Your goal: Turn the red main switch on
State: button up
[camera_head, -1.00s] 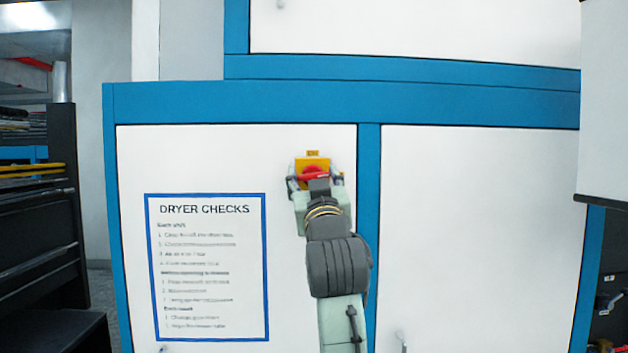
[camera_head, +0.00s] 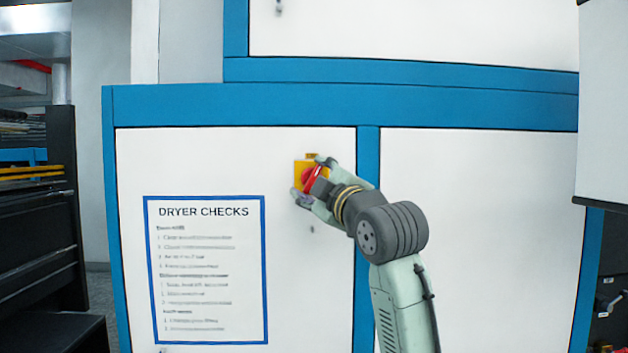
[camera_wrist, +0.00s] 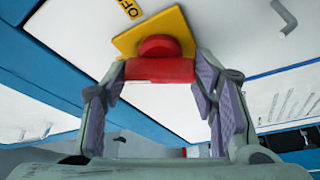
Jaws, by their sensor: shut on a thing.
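The red main switch (camera_head: 312,178) sits on a yellow plate (camera_head: 299,168) on the white cabinet panel. In the wrist view, the switch shows a round red hub and a red bar handle (camera_wrist: 160,70) in front of the yellow plate (camera_wrist: 158,24). My gripper (camera_head: 314,181) reaches the switch from the lower right, tilted. Its two padded fingers (camera_wrist: 160,84) are closed on either side of the red handle. The handle's exact angle is hard to tell in the head view.
A "DRYER CHECKS" sign (camera_head: 207,270) hangs on the panel, lower left of the switch. A blue frame post (camera_head: 368,145) stands right of it, with another white panel (camera_head: 480,210) beyond. A dark rack (camera_head: 60,220) stands at the far left.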

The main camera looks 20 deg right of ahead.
jog(key=n+g, duration=0.2)
jog(key=n, duration=0.3)
jog(key=shift+n, duration=0.4)
dwell(0.4)
jog(key=o, duration=1.2)
jog(key=shift+c, duration=0.2)
jog(key=s+d, duration=0.1)
jog(key=s, duration=1.1)
jog(key=shift+d, duration=0.2)
jog(key=shift+r, duration=0.1)
